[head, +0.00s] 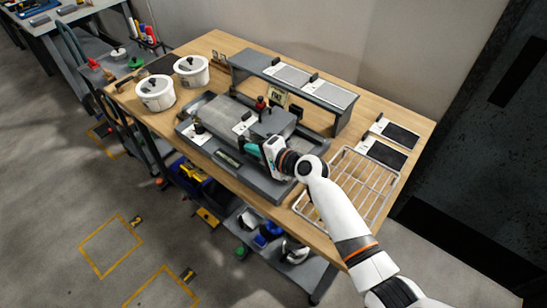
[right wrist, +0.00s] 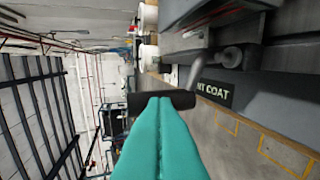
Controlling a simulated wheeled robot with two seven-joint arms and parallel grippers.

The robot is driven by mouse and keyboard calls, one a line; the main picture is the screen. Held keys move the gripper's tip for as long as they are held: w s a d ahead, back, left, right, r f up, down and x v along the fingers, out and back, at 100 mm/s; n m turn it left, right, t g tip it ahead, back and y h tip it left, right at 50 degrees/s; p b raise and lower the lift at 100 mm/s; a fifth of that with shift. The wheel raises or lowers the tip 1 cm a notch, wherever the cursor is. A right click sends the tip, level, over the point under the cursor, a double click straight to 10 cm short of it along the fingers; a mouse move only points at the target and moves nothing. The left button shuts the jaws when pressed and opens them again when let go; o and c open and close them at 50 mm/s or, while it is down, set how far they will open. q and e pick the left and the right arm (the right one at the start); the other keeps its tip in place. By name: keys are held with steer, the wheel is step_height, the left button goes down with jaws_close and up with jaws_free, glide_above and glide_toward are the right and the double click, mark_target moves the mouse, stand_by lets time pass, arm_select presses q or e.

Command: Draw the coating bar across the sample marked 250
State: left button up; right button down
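The grey coating machine (head: 262,178) sits at the bench's front edge, with a flat panel (head: 232,115) and white labels on its bed. A dark grey block, seemingly the bar carriage (head: 272,122), lies across the bed towards the right. My right gripper (head: 257,147) is at the machine's front side. In the right wrist view its teal fingers (right wrist: 160,112) are together at a black handle (right wrist: 143,101), which joins a grey rod (right wrist: 198,72) running to the machine. The fingers hide part of the handle. I cannot read a 250 mark. My left gripper is not in view.
A wire rack (head: 350,187) lies right of the machine, with two dark panels (head: 383,153) behind it. A grey raised shelf (head: 310,88) holds panels at the back. Two white pots (head: 157,93) stand left. The bench's front edge is close to the machine.

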mark_target(245, 143)
steer(key=shift+w+a+b, duration=0.5)
steer(key=shift+w+a, duration=0.15)
steer(key=shift+a, duration=0.25)
steer(key=shift+w+a+b, duration=0.5)
steer(key=shift+w+a, duration=0.1)
steer(key=shift+a, duration=0.3)
steer(key=shift+w+a+b, duration=0.65)
steer(key=shift+a+b, duration=0.1)
steer(key=shift+a, duration=0.15)
steer(key=shift+w+a+b, duration=0.65)
steer(key=shift+a+b, duration=0.05)
steer(key=shift+a, duration=0.15)
steer(key=shift+s+d+p, duration=0.6)
steer(key=shift+d+p, duration=0.15)
steer(key=shift+d, duration=0.1)
steer(key=shift+s+d+p, duration=0.55)
steer(key=shift+d+p, duration=0.15)
steer(key=shift+d, duration=0.1)
steer(key=shift+a, duration=0.1)
